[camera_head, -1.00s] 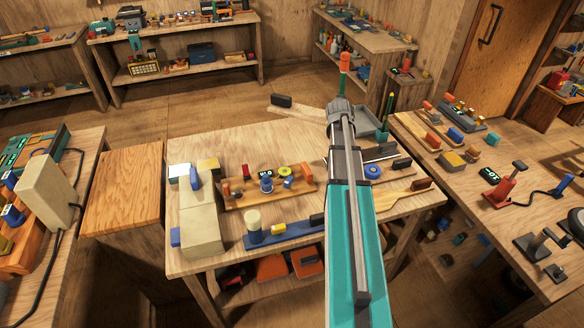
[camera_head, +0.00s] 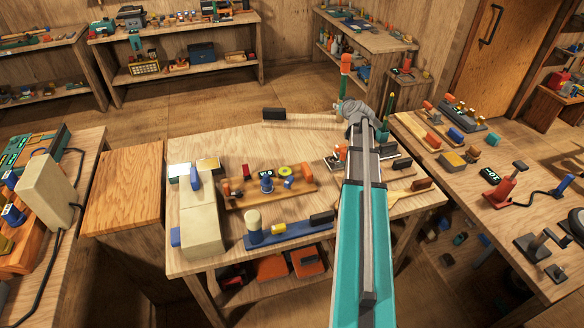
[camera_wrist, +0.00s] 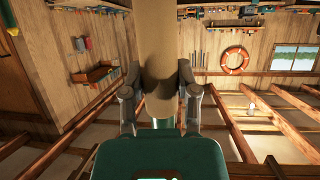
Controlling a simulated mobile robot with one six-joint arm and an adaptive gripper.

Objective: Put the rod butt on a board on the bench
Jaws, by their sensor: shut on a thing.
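The rod butt (camera_head: 305,120) is a tan cork-like cylinder with a black end cap pointing left. It is roughly level above the far edge of the central bench (camera_head: 235,150). My gripper (camera_head: 347,115) is shut on its right part. In the wrist view, the tan rod butt (camera_wrist: 160,45) runs up between the fingers of my gripper (camera_wrist: 160,95). Several boards lie on the bench: a wooden board (camera_head: 238,200) with small parts on it, a blue board (camera_head: 290,232) in front, and others partly hidden by my arm at the right.
A beige block-shaped object (camera_head: 200,222) stands at the bench's left. An orange-topped green upright item (camera_head: 345,65) stands beyond my gripper. The right bench (camera_head: 500,150) holds red-handled tools. The bench's back left surface is clear.

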